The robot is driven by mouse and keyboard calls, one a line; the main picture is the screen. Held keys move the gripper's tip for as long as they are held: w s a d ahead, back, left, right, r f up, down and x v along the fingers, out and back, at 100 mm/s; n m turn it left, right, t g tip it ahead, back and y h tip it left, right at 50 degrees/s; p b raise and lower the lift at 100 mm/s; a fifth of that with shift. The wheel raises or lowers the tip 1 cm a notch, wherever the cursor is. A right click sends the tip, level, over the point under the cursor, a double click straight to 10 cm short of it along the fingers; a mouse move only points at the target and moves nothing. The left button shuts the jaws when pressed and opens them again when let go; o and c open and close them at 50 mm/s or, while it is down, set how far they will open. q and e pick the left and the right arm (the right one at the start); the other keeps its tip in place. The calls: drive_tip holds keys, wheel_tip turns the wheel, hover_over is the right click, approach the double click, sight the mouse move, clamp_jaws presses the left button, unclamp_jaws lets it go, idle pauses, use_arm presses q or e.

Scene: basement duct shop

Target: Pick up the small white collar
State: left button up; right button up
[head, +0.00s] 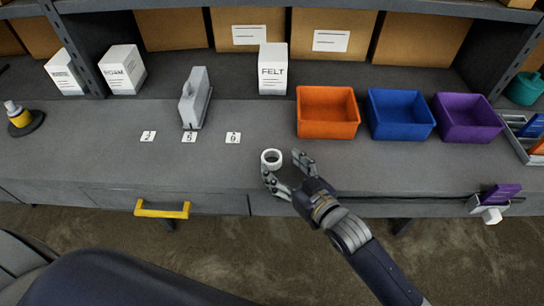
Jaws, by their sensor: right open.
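The small white collar (271,159) is a short white ring on the grey workbench, near its front edge. Its hollow middle shows from above. My right gripper (287,168) reaches in from the lower right, open, with its fingers pointing away from me. The left finger is at the front side of the collar, and the collar sits at that finger's tip. The other finger stands apart to the right. I cannot tell whether the finger touches the collar. My left gripper is not in view.
Orange (328,113), blue (400,115) and purple (467,119) bins stand along the back right. A white FELT box (272,70) stands behind.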

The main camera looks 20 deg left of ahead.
sight(267, 152)
drive_tip(key=shift+x, duration=1.7)
drive_tip(key=shift+s, duration=0.1)
drive_tip(key=shift+c, duration=0.3)
drive_tip(key=c, duration=1)
